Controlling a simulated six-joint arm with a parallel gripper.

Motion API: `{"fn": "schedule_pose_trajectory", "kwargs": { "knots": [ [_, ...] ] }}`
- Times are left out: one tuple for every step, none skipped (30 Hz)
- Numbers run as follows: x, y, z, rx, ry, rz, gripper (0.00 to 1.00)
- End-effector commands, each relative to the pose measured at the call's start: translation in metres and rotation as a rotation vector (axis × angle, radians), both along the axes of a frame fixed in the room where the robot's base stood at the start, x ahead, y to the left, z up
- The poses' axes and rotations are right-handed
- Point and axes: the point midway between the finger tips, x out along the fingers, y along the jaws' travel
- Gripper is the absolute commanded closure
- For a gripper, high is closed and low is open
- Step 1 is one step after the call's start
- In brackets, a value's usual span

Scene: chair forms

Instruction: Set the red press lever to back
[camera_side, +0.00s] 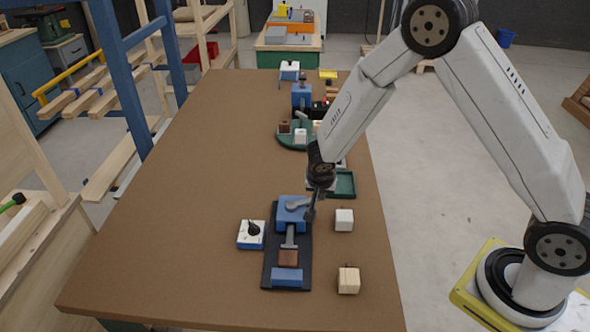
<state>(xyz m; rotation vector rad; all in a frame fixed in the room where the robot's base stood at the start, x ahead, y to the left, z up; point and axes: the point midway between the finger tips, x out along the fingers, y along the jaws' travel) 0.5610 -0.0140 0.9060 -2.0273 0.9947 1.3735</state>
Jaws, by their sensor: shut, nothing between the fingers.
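I cannot clearly make out a red press lever; a small red patch (317,108) shows beside a blue upright device (301,95) at the far end of the table, too small to tell its setting. My gripper (311,215) is shut and empty, pointing down at the right side of a blue block (288,216) on a dark base plate (269,262). A grey handle (297,205) lies on that block, close to the fingers; I cannot tell if they touch. A grey bar (290,236) runs from the block toward a brown block (288,259).
A white-and-blue box (250,241) with a black knob stands left of the base plate. A white cube (344,220) and a pale wooden cube (348,281) stand right of it. A green tray (343,185) lies behind. The table's (190,220) left side is clear.

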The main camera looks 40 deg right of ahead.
Motion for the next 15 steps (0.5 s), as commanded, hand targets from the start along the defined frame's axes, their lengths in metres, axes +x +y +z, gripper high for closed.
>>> {"fn": "schedule_pose_trajectory", "kwargs": {
  "knots": [
    [0.0002,-0.0005,0.0001,0.0,0.0,0.01,1.0],
    [0.0004,-0.0006,0.0001,0.0,-0.001,0.014,1.0],
    [0.0006,-0.0007,0.0001,0.001,-0.001,0.022,1.0],
    [0.0009,-0.0008,0.0001,0.0,0.0,0.028,1.0],
    [0.0011,-0.0009,0.0001,0.0,0.0,0.035,1.0],
    [0.0013,-0.0011,0.0001,0.001,-0.001,0.043,1.0],
    [0.0016,-0.0012,0.0001,0.0,0.0,0.05,1.0],
    [0.0017,-0.0014,0.0001,0.001,-0.001,0.056,1.0],
    [0.002,-0.0016,0.0001,0.001,-0.001,0.065,1.0],
    [0.0023,-0.0018,0.0002,0.0,0.0,0.072,1.0],
    [0.0025,-0.0021,0.0002,-0.001,-0.001,0.08,1.0],
    [0.0028,-0.0022,0.0002,-0.001,-0.001,0.091,1.0],
    [0.0031,-0.0024,0.0002,0.0,0.0,0.099,1.0],
    [0.0034,-0.0024,0.0002,0.001,-0.001,0.107,1.0],
    [0.0037,-0.0027,0.0003,0.001,-0.001,0.117,1.0]
  ]
}}
